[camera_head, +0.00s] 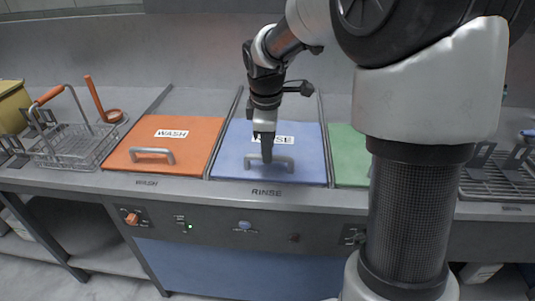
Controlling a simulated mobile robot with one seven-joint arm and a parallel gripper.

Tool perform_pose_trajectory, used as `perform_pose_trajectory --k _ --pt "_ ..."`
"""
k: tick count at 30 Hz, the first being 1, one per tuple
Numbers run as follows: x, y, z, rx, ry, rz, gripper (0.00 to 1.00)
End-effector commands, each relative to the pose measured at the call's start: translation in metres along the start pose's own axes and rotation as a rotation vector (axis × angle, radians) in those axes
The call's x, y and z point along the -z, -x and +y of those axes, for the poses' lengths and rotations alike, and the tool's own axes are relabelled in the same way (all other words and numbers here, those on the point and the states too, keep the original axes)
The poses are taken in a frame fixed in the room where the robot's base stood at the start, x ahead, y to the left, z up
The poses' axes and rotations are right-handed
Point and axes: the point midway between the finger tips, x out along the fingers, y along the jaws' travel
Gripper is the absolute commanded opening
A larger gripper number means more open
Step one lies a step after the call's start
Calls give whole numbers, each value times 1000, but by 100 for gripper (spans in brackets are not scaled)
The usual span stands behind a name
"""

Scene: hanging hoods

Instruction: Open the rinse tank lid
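The rinse tank lid (308,172) is a flat blue panel with a RINSE label, lying shut in the middle of the counter. Its grey bar handle (284,162) runs along the front part of the lid. My gripper (266,157) points down over the lid at the handle, with its fingertips in front of part of the label and handle. I cannot tell whether the fingers are around the handle, touching it, or just above it. The gap between the fingers does not show from this side.
An orange WASH lid (190,130) with its own handle lies shut to the left. A green lid (346,150) lies to the right, partly hidden by my arm. A wire basket (75,145) stands at the far left. Knobs, including an orange one (132,218), line the front panel.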

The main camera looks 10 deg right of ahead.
Motion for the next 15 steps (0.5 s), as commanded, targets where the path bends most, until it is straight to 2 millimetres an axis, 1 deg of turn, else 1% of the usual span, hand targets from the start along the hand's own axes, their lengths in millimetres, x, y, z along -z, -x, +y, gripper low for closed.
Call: perform_pose_trajectory --k 1,6,15 --pt "0 -8 0 1 0 -1 33" --pt "0 -19 0 0 -1 0 33" --pt "0 -20 0 0 -1 0 33"
